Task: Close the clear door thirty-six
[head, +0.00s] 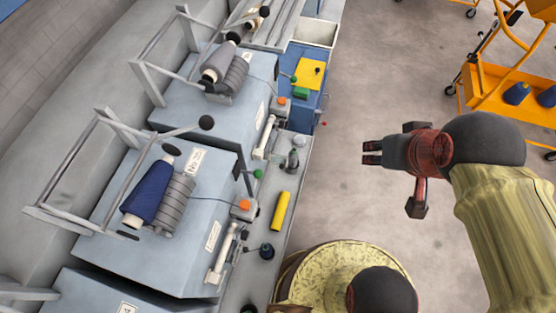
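I cannot make out a clear door or a number thirty-six in the head view. My gripper (370,152) is at the right of centre, above the bare floor and pointing left toward the machines. Its dark fingertips lie close together, and the view is too small to show whether they are apart. Nothing shows held in it. It is apart from the machine row.
Grey-blue spinning units (140,205) line the left, with a dark blue yarn package (150,192) and a grey one (218,62). A yellow tube (281,211) lies on the machine ledge. An orange cart (490,82) stands upper right. Grey floor (345,95) between is clear.

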